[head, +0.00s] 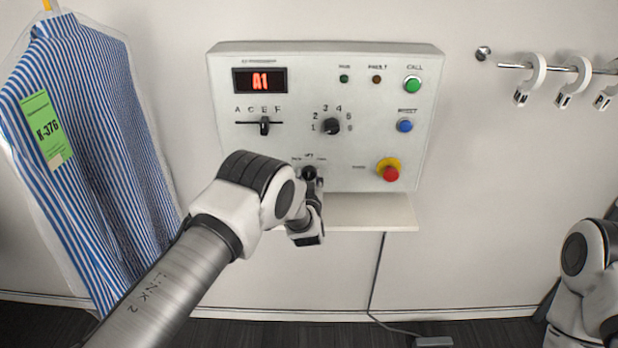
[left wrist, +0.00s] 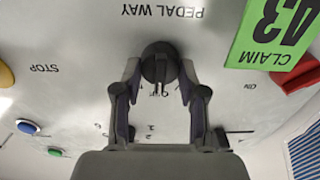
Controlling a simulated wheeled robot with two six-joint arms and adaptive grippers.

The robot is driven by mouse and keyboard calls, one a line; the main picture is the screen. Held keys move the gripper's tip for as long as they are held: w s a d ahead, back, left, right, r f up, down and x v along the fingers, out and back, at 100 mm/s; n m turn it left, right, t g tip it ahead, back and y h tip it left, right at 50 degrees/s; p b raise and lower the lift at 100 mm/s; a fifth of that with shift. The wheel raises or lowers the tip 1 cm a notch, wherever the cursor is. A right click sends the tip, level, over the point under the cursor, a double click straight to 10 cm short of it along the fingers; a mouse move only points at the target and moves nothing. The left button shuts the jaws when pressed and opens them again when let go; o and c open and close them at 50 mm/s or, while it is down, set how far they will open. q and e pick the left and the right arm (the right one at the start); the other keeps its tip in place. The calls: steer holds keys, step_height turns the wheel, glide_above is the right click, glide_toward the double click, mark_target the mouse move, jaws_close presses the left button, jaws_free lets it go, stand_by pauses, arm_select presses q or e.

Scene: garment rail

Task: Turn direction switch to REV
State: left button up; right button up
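The grey-white control panel (head: 300,105) is on the wall in the middle of the head view. A small black rotary knob (head: 309,173) at its lower edge, with an OFF mark above it, looks like the direction switch; its side labels are too small to read. My left gripper (head: 317,186) is at this knob and partly covers it. In the left wrist view the black knob (left wrist: 160,62) sits between the two fingertips of my left gripper (left wrist: 159,72), one on each side, with narrow gaps. Its ridge lies roughly lengthwise between the fingers. My right gripper is out of view.
Nearby are a black selector dial (head: 332,126), a slider (head: 264,126), and a red emergency button (head: 390,172) on yellow. A shelf (head: 370,213) sits below the panel. A bagged striped shirt (head: 95,140) hangs left. A green claim tag (left wrist: 275,35) shows near the knob.

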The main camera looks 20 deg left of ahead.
arm_select(q)
steer(key=shift+f+n+b, duration=0.1)
steer(key=shift+n+b, duration=0.3)
steer(key=shift+b, duration=0.3)
steer(key=n+b, duration=0.5)
steer(key=b, duration=0.1)
steer(key=shift+a, duration=0.1)
steer(key=shift+n+b, duration=1.1)
steer(key=shift+n, duration=0.1)
steer(key=o, duration=1.1)
